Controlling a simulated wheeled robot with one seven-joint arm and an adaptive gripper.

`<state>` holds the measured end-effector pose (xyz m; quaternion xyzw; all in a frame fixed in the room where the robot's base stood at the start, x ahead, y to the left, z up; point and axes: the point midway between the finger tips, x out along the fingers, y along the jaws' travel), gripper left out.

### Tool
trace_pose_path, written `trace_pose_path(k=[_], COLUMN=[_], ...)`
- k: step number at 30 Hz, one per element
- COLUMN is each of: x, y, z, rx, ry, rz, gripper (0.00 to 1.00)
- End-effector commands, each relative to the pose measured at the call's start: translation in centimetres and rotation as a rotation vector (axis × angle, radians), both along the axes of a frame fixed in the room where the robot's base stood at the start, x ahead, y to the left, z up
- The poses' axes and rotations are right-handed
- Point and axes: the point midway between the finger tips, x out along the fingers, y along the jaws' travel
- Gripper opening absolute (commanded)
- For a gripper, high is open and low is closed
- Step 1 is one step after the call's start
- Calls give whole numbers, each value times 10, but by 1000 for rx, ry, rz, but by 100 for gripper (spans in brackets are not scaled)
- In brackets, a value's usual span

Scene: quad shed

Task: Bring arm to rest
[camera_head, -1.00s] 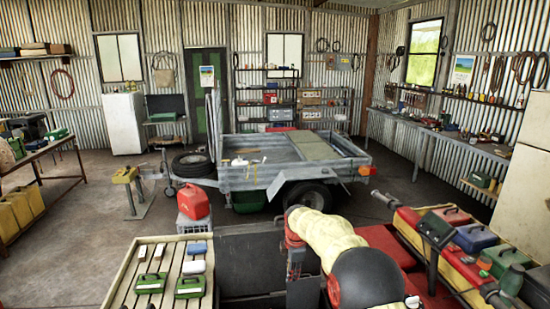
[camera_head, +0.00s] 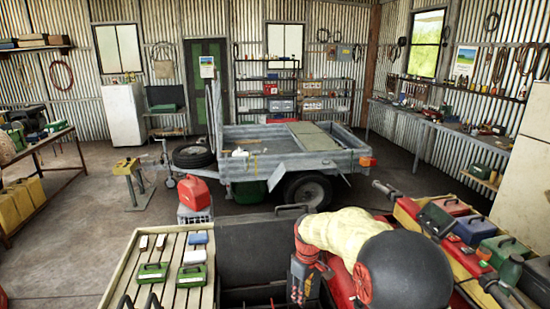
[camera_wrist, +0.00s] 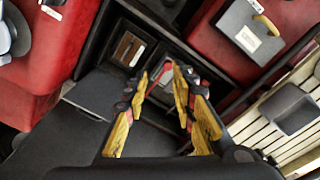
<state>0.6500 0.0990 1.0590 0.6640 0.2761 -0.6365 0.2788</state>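My arm reaches in from the lower right of the head view, with a cream-sleeved link, a large dark round joint and a red and black section at its end. This end hangs low over a dark open box (camera_head: 255,245) between the slatted bench and the red surface. My fingertips are not clear in the head view.
A slatted bench (camera_head: 172,238) with green cases (camera_head: 192,276) stands at the left. A red surface with coloured cases (camera_head: 468,229) is at the right. A red jerrycan (camera_head: 194,191) and a trailer (camera_head: 300,168) stand ahead.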

Motion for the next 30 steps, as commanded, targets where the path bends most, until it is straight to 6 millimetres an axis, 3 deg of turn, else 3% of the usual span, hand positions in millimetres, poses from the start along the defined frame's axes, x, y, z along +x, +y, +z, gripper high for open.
trace_pose_path(k=[6, 12, 24, 30], x=[-83, -158, -294, -340], y=[-26, -47, -80, -90], z=[51, 86, 117, 125], rx=[14, 36, 106, 147], ry=[-16, -53, -181, -283], rz=[-300, -517, -749, -767], gripper=[26, 26, 26, 26])
